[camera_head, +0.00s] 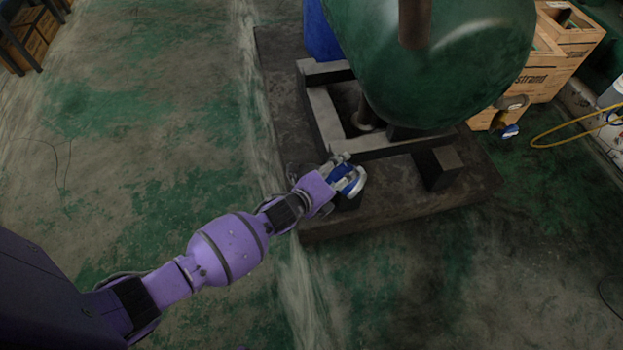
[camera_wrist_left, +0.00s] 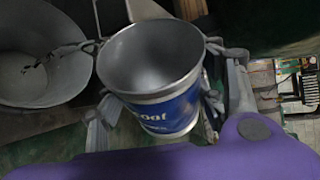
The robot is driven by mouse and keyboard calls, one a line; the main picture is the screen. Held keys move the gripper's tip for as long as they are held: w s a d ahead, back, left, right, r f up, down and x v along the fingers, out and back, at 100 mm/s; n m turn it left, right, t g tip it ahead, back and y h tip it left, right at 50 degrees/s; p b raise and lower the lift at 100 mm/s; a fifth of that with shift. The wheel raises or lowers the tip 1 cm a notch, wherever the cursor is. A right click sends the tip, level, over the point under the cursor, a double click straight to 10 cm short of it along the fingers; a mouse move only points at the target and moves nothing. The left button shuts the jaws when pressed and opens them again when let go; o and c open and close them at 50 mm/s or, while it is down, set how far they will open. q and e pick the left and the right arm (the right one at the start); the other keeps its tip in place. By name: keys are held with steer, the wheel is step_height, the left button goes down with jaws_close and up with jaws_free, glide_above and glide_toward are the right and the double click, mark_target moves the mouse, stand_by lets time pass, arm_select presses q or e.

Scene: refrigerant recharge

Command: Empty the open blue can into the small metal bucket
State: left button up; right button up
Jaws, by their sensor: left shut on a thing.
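The open blue can (camera_wrist_left: 168,108) has a silver rim and white lettering. It is held between the fingers of my left gripper (camera_head: 340,172); it also shows as a blue and white shape in the head view (camera_head: 353,183). In the left wrist view its mouth faces the camera and its inside looks plain grey; I cannot tell whether anything is in it. The small metal bucket (camera_wrist_left: 38,82) is at the left of the wrist view, close beside the can. It has a few dark marks or bits inside. I cannot make the bucket out surely in the head view. My right gripper is not in view.
A large green tank (camera_head: 440,60) stands over a dark base slab (camera_head: 400,210) with a grey frame, just beyond my left gripper. Wooden crates (camera_head: 550,60) and a yellow hose (camera_head: 575,128) are at the right.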

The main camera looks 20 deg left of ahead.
arm_select(q)
steer(key=shift+r, duration=0.1)
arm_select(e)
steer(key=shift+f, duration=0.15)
arm_select(q)
steer(key=shift+a+f+n+h+b, duration=0.25)
steer(key=shift+a+n+h+b, duration=0.25)
steer(key=shift+a+b, duration=0.25)
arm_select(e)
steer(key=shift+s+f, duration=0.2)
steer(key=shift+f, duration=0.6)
arm_select(q)
steer(key=shift+d+f+n+b, duration=0.2)
steer(key=shift+n+b, duration=0.2)
steer(key=shift+b, duration=0.25)
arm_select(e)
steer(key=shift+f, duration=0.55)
arm_select(q)
steer(key=shift+a+f+n+t+h+b, duration=0.4)
steer(key=shift+a+f+n+h+b, duration=0.25)
steer(key=shift+n+h+b, duration=0.6)
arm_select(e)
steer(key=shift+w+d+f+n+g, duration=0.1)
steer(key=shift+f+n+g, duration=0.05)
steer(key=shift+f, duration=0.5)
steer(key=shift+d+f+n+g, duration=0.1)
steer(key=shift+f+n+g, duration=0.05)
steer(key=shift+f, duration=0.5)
arm_select(q)
steer(key=shift+y, duration=0.35)
